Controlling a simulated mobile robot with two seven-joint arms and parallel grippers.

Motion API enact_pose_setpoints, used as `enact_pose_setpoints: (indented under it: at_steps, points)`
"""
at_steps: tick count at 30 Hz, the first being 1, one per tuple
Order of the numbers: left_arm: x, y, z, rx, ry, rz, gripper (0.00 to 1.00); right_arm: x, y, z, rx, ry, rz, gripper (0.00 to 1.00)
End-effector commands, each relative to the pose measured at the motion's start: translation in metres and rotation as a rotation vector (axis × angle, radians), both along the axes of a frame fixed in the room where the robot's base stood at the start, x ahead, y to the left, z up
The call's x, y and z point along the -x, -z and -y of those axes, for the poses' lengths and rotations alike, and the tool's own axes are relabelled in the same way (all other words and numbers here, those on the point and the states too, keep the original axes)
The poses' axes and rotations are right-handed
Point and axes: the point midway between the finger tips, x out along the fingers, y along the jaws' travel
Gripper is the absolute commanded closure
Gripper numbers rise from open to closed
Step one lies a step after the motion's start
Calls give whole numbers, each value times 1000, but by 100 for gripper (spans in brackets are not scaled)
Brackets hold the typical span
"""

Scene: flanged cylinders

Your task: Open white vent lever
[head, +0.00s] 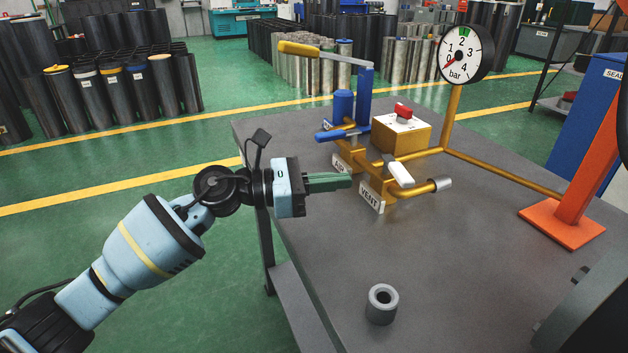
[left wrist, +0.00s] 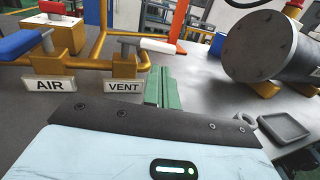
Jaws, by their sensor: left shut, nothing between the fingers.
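The white vent lever (head: 399,172) sits on the yellow pipe behind the VENT label (head: 371,197). In the left wrist view the white lever (left wrist: 158,45) points right from its valve stem, just beyond my fingertips. My left gripper (head: 350,181) has green fingers, shut and empty, pointing right at the VENT label's left side and short of the lever. The closed fingers also show in the left wrist view (left wrist: 162,85). Whether they touch anything is hard to tell. My right gripper is not in view.
A blue air lever (head: 338,134) stands behind the AIR label (head: 341,163). A yellow box with a red knob (head: 403,110), a pressure gauge (head: 464,54) and a yellow-handled pump lever (head: 299,49) stand behind. A grey flanged cylinder (left wrist: 262,47) lies right.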

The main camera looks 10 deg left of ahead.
Motion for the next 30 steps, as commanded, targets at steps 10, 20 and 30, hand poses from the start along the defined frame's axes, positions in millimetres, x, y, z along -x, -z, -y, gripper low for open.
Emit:
enact_pose_setpoints:
  at_steps: [10, 20, 30]
  points:
    - [-22, -1, 56, 0, 1, 1, 100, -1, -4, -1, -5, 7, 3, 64]
    - [-29, 0, 73, -1, -1, 0, 100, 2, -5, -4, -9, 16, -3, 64]
    - [-28, 0, 77, 0, 1, 0, 100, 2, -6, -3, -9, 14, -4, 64]
